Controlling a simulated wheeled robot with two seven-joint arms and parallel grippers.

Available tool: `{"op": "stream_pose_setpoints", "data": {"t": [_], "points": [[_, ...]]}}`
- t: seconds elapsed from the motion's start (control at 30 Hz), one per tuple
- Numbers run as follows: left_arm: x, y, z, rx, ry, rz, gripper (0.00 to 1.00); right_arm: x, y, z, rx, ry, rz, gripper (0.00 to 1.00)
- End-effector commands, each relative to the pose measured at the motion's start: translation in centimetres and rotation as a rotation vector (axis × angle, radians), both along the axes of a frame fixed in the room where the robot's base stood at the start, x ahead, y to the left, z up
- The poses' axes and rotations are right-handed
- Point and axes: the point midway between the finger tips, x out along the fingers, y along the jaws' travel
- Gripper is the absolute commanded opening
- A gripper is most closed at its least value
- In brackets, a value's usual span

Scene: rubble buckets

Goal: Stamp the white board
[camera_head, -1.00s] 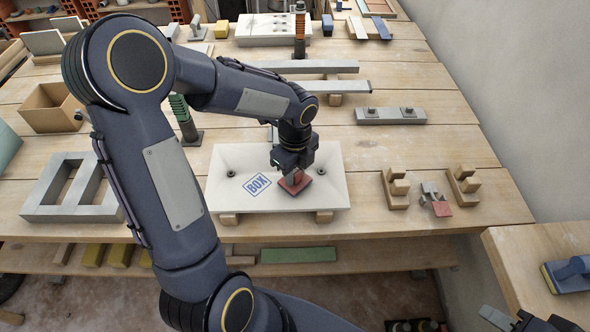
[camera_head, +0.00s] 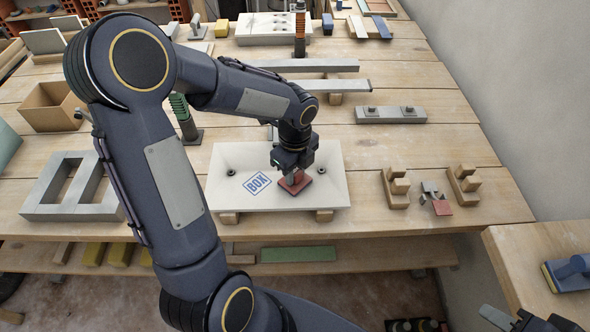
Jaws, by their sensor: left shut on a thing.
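The white board (camera_head: 222,194) lies on the wooden workbench, raised on small wooden blocks, with a dark hole or fastener near each end. A blue "BOX" mark (camera_head: 258,184) shows on its face, left of the stamp. My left gripper (camera_head: 293,168) is shut on a stamp with a red base (camera_head: 295,184), over the board's right half. The base looks at or very near the board's surface; I cannot tell whether it touches. My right gripper (camera_head: 530,322) shows only partly at the lower right corner, away from the board.
Wooden holders (camera_head: 396,188) and a small grey part with a red pad (camera_head: 441,206) stand right of the board. A grey frame (camera_head: 40,205) lies on the left. A blue-handled tool (camera_head: 570,272) lies on the side table at right. A grey bar (camera_head: 390,116) lies behind.

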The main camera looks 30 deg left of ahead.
Motion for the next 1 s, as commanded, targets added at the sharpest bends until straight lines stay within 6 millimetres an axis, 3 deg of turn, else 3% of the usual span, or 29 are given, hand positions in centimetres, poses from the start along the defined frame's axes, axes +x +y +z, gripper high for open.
{"op": "stream_pose_setpoints", "data": {"t": [0.43,1.0], "points": [[-0.1,0.0,0.1,-0.001,0.004,0.0,0.12,0.0,0.0,0.2,0.0,0.0,0.0,0.36],[0.0,0.0,4.7,-0.001,0.0,0.0,0.12,0.0,0.0,4.3,0.0,0.0,0.0,0.36]]}}
